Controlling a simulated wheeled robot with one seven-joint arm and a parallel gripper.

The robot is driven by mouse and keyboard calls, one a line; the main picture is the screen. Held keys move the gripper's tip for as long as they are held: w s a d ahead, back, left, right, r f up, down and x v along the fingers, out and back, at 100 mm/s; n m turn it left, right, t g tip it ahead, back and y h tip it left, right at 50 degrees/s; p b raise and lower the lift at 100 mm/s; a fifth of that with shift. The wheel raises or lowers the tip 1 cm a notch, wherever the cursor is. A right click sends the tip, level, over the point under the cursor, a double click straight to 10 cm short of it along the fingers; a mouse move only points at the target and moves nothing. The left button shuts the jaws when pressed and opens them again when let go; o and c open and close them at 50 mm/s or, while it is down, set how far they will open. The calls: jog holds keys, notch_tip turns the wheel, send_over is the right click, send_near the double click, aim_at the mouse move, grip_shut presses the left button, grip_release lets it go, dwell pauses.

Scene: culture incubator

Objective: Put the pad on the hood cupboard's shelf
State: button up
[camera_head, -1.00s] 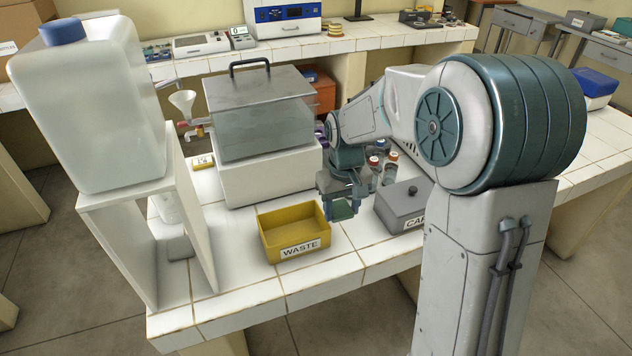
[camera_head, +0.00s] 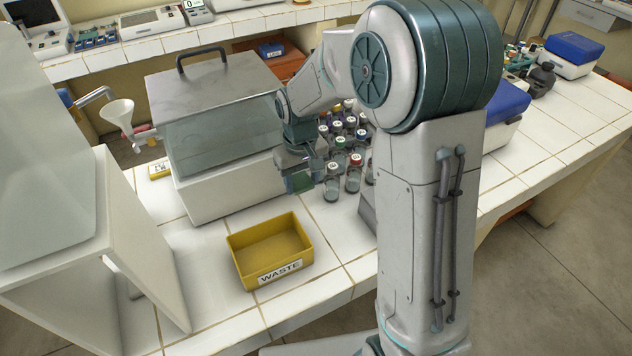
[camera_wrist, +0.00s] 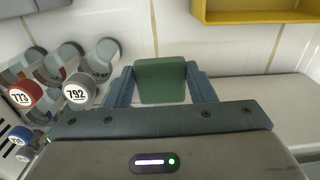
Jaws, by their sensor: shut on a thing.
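My gripper (camera_head: 301,181) is shut on a green pad, held above the tiled bench between the glass-fronted box and the capped bottles. In the wrist view the green pad (camera_wrist: 161,81) sits between the two blue fingers of my gripper (camera_wrist: 161,84). In the head view the pad is small and partly hidden by the gripper.
A yellow WASTE tray (camera_head: 270,250) stands on the bench in front of the glass-fronted box (camera_head: 222,140). Capped bottles (camera_head: 353,172) crowd to the right of my gripper. Bare tiles (camera_head: 545,125) lie far right.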

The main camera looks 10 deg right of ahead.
aim_at(305, 184)
jog(key=f, duration=0.3)
jog(key=shift+s+d+f, duration=0.1)
jog(key=shift+d+f, duration=0.2)
jog(key=shift+f+p, duration=0.3)
jog(key=shift+f, duration=1.55)
jog(key=shift+f, duration=0.2)
jog(key=o, duration=0.7)
jog(key=shift+c, duration=0.2)
jog(key=shift+r, duration=0.2)
